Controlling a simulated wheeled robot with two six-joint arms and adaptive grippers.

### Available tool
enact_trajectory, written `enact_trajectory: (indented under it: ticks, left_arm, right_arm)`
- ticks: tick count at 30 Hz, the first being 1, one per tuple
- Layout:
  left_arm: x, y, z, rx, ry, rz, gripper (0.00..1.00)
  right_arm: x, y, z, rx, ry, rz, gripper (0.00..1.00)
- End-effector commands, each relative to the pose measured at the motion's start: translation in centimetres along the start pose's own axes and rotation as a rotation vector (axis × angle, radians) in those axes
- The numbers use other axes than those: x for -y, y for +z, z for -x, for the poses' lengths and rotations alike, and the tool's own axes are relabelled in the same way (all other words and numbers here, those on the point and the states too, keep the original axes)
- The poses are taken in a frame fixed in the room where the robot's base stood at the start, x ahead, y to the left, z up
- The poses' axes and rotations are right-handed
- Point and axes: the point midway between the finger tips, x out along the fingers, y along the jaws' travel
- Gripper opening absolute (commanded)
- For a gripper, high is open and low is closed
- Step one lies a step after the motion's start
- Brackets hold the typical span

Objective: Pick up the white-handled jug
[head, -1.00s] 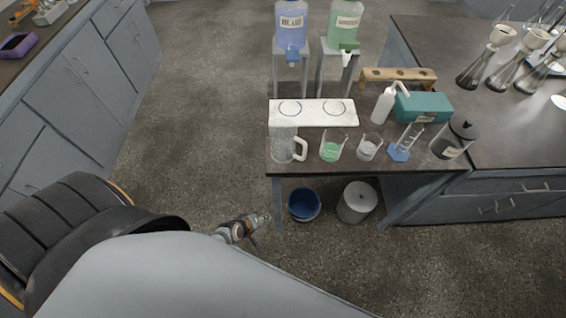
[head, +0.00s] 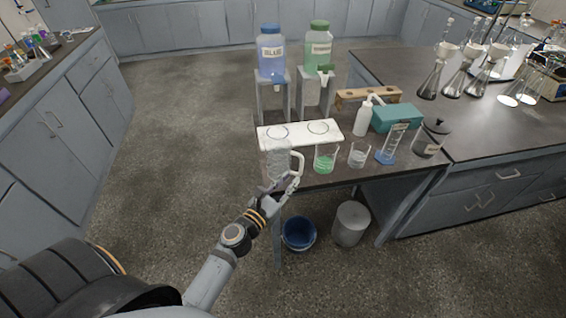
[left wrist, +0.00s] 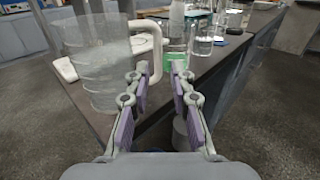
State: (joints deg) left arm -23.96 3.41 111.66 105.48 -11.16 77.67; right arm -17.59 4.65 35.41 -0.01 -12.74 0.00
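The white-handled jug (head: 279,161) is clear and stands upright at the front left corner of the dark table. Its white handle (head: 298,163) faces right. In the left wrist view the jug (left wrist: 95,65) is large at the left, with its handle (left wrist: 155,45) just beyond the fingertips. My left gripper (head: 289,183) is at the table's front edge, just in front of the handle. The left wrist view shows its fingers (left wrist: 162,72) apart with nothing between them. I cannot tell whether a fingertip touches the handle. My right gripper is not in view.
A beaker of green liquid (head: 325,160), a clear beaker (head: 357,156) and a blue-based cylinder (head: 390,146) stand right of the jug. A white board (head: 298,133) lies behind it. A blue bucket (head: 299,233) and a grey bin (head: 351,223) stand on the floor below.

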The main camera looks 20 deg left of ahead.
Motion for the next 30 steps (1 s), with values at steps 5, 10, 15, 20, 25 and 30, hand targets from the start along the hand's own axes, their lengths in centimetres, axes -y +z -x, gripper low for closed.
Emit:
enact_trajectory:
  ticks: [5,10,15,20,25,30]
  left_arm:
    - [0.0,0.3,-2.6,0.0,0.0,-0.002,0.23]
    - [0.0,0.1,-3.1,-0.001,-0.001,-0.003,0.23]
    - [-0.3,1.0,-5.8,0.002,-0.001,-0.003,0.23]
    - [-0.3,0.6,-7.8,-0.001,-0.001,-0.004,0.23]
    - [-0.3,0.5,-8.1,-0.001,-0.001,-0.005,0.23]
    - [-0.3,0.5,-8.1,-0.001,-0.001,-0.005,0.12]
  right_arm:
    - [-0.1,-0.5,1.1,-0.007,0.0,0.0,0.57]
    - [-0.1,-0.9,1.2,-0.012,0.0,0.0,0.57]
    - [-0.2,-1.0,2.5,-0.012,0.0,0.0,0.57]
    - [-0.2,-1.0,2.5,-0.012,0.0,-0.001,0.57]
    - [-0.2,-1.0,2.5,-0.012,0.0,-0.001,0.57]
    - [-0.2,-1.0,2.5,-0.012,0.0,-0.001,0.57]
